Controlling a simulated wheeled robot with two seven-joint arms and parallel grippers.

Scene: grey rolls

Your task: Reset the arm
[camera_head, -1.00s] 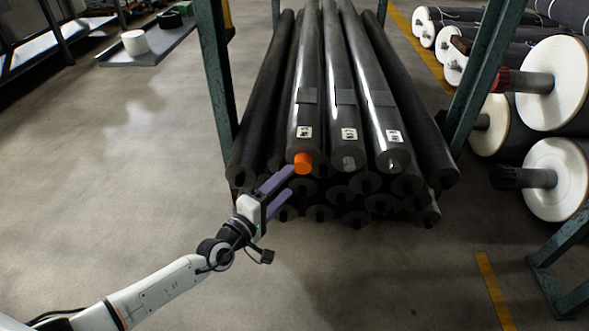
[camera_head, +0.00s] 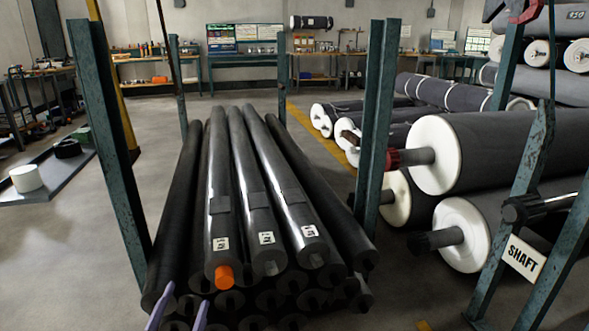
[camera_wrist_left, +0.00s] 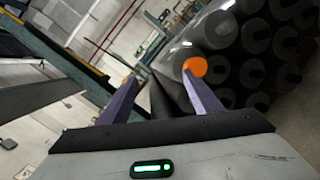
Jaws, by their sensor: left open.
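My left gripper (camera_head: 179,312) shows at the bottom edge of the head view as two purple fingers, apart and empty. In the left wrist view its fingers (camera_wrist_left: 160,98) are also spread with nothing between them. The fingertips are below and left of an orange plug (camera_head: 224,276) on the end of a dark grey roll (camera_head: 219,190). The orange plug also shows in the left wrist view (camera_wrist_left: 195,66), close behind the right finger. The rest of the left arm is out of the head view. My right gripper is not seen.
The pile of dark rolls (camera_head: 264,205) lies between green rack posts (camera_head: 108,150). Large white-ended rolls (camera_head: 435,155) and a SHAFT sign (camera_head: 523,258) stand at right. Open floor (camera_head: 70,255) lies at left.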

